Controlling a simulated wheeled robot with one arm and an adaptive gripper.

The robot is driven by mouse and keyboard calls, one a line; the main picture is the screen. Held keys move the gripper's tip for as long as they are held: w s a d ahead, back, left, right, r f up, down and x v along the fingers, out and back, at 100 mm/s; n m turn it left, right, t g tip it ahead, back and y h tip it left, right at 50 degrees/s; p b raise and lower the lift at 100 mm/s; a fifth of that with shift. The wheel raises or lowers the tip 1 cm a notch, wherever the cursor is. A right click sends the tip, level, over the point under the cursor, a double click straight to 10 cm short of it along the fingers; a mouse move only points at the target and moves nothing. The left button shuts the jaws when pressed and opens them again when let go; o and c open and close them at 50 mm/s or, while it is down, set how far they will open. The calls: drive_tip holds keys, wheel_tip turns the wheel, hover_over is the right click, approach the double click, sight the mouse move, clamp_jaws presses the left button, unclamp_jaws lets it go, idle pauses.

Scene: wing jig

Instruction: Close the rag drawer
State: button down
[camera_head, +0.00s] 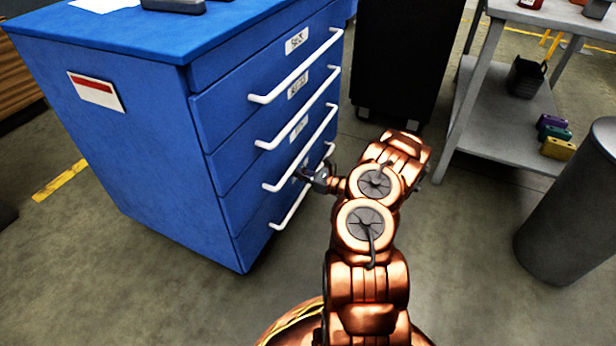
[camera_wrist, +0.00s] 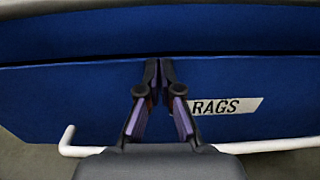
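The rag drawer (camera_wrist: 100,108) shows in the wrist view as a blue front with a white "RAGS" label (camera_wrist: 226,106). Its white bar handle (camera_wrist: 67,141) crosses low in that view, partly hidden behind my gripper body. In the head view the lowest drawer front (camera_head: 250,235) of the blue cabinet looks roughly flush with those above; I cannot tell whether a small gap is there. My gripper (camera_wrist: 160,62) has its fingertips together, with nothing between them, in front of the drawer's upper edge. In the head view my gripper (camera_head: 308,174) is by the lower handles; contact is unclear.
The blue cabinet (camera_head: 140,140) has more drawers above, with white bar handles (camera_head: 300,70) sticking out. A black cabinet (camera_head: 400,60) stands behind. A grey shelf table (camera_head: 500,120) and a grey bin (camera_head: 575,210) are on the right. Floor is clear between.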

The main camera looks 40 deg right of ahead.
drive_tip(key=shift+w+a, duration=0.2)
drive_tip(key=shift+a, duration=0.1)
drive_tip(key=p+v, duration=0.4)
drive_tip(key=v, duration=1)
drive_tip(key=shift+d+p, duration=0.3)
drive_tip(key=shift+d, duration=0.1)
drive_tip(key=shift+s+a, duration=0.1)
drive_tip(key=shift+s, duration=0.05)
